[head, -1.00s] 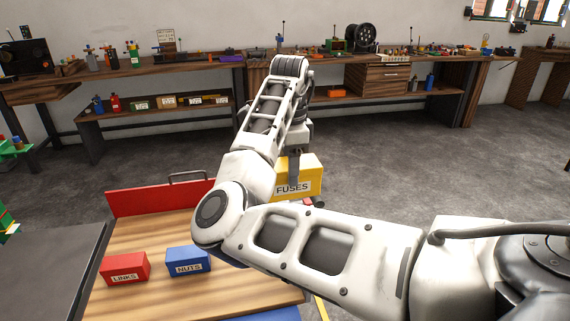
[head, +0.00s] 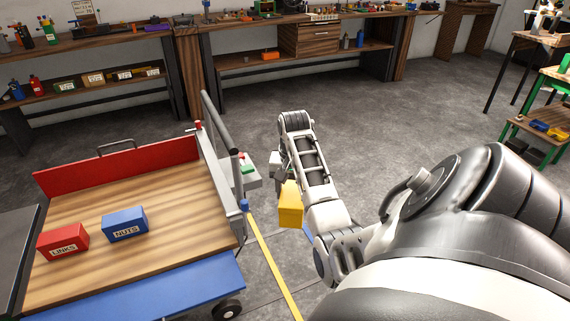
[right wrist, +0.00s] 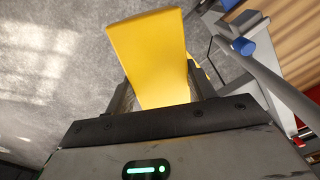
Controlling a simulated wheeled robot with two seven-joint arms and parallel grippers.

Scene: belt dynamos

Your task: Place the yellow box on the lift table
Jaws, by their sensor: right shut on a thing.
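The yellow box (head: 290,208) hangs in the head view to the right of the wheeled table, above the floor. My right gripper (head: 284,176) is shut on it, partly hidden by my arm. In the right wrist view the yellow box (right wrist: 152,60) sits between the two fingers (right wrist: 160,88). A wheeled table with a wooden top (head: 150,255), which seems to be the lift table, stands at the lower left. The box is apart from it, beyond its grey handle side. My left gripper is not in view.
A red LINKS box (head: 63,243) and a blue NUTS box (head: 125,224) stand on the wooden top, leaving bare wood around them. A grey upright handle (head: 220,125) rises at the table's right side. A yellow floor line (head: 272,264) runs beside it. Workbenches line the back wall.

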